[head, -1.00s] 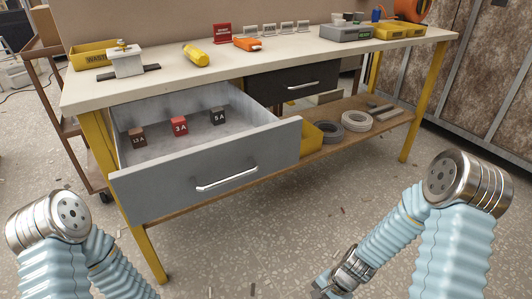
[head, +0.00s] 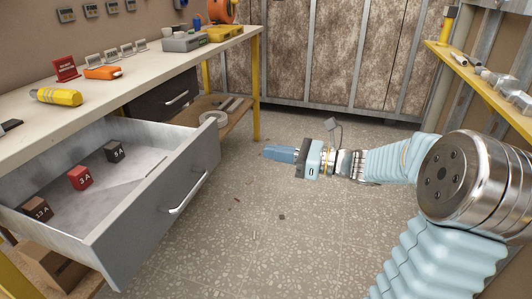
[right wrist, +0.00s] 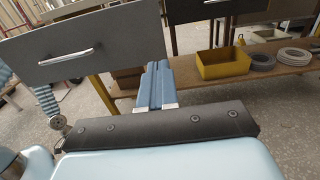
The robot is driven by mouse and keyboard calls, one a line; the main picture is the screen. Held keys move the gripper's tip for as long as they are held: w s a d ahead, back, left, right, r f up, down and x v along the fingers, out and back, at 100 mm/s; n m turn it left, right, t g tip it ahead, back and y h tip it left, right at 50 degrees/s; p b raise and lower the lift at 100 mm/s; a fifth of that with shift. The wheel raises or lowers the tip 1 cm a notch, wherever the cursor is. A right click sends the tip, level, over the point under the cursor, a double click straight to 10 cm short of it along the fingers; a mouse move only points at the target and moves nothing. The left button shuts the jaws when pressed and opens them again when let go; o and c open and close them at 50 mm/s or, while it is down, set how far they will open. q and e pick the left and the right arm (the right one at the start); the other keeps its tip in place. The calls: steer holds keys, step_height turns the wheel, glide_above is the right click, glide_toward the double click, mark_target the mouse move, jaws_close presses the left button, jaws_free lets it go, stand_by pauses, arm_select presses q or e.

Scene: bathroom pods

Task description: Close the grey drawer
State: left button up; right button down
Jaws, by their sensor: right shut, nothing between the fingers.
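The grey drawer (head: 150,215) is pulled well out from under the workbench at the left of the head view. Its metal handle (head: 190,190) is on the front panel. Inside lie three blocks: a dark 5 A (head: 114,151), a red 3 A (head: 80,178) and a brown 13 A (head: 37,208). My right gripper (head: 268,152) is shut and empty, to the right of the drawer front and apart from it. In the right wrist view the shut fingers (right wrist: 155,85) show below and right of the drawer front (right wrist: 90,45). My left gripper is not in view.
The bench top (head: 130,88) carries a yellow cylinder (head: 56,97), an orange tool (head: 102,73) and a red sign (head: 65,68). A dark closed drawer (head: 165,97) is farther along. A lower shelf holds a yellow bin (right wrist: 222,64) and rolls. A yellow shelf stands right.

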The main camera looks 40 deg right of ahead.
steer(key=x, duration=1.1)
steer(key=shift+w+a, duration=0.2)
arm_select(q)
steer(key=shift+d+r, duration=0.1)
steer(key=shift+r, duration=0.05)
arm_select(e)
steer(key=b, duration=0.1)
glide_toward(135, 127)
steer(key=x, duration=0.3)
steer(key=f+x, duration=0.1)
steer(key=x, duration=0.3)
steer(key=d+x, duration=0.1)
steer(key=x, duration=0.2)
steer(key=shift+w+a+f, duration=0.2)
steer(key=shift+w, duration=0.3)
steer(key=shift+w+a, duration=0.15)
steer(key=shift+w, duration=0.1)
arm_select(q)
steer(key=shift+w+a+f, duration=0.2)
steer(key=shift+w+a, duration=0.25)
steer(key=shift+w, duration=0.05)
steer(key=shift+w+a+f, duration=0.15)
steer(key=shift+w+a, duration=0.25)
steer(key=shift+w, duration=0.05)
arm_select(e)
steer(key=shift+w+a+r, duration=0.1)
steer(key=shift+r, duration=0.1)
steer(key=shift+r, duration=0.15)
